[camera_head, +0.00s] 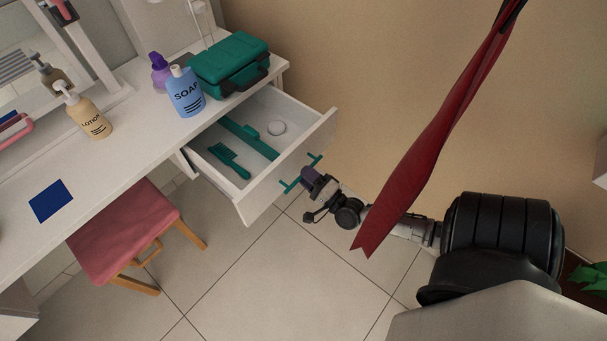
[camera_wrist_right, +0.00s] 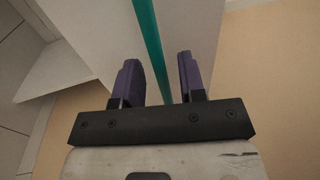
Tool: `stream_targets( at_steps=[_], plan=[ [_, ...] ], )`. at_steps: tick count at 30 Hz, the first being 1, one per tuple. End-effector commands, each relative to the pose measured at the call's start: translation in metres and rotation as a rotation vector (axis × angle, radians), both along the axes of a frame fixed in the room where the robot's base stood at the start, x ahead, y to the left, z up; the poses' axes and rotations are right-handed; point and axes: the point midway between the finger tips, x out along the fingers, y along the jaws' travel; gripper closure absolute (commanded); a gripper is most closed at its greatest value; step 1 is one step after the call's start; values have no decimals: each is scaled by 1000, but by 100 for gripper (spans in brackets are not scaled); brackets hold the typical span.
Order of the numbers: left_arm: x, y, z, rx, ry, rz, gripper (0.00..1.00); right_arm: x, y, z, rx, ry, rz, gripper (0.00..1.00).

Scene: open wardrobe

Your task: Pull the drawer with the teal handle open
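The white drawer (camera_head: 263,195) stands pulled out of the white vanity table, with its inside in plain view. Its teal handle (camera_head: 291,186) is a bar across the drawer front. The handle also shows in the right wrist view (camera_wrist_right: 151,45), running between the two purple fingers. My right gripper (camera_head: 309,175) is at the middle of the handle. In the wrist view its fingers (camera_wrist_right: 160,80) are apart, with a gap on each side of the bar. I cannot tell how deep the bar sits between them. My left gripper is not in view.
The drawer holds a teal brush (camera_head: 229,161), another long teal item (camera_head: 250,138) and a round white item (camera_head: 277,127). A green case (camera_head: 229,62) and soap bottle (camera_head: 186,92) stand on the table. A pink stool (camera_head: 124,231) is below. A long red strip (camera_head: 430,145) hangs before my right arm.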

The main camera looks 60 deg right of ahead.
Motion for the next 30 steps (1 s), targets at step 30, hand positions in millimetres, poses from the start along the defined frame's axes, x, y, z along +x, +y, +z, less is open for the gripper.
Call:
stream_targets(
  at_steps=[30],
  plan=[
    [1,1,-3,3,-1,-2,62,13,-3,3,0,0,0,100]
  ],
)
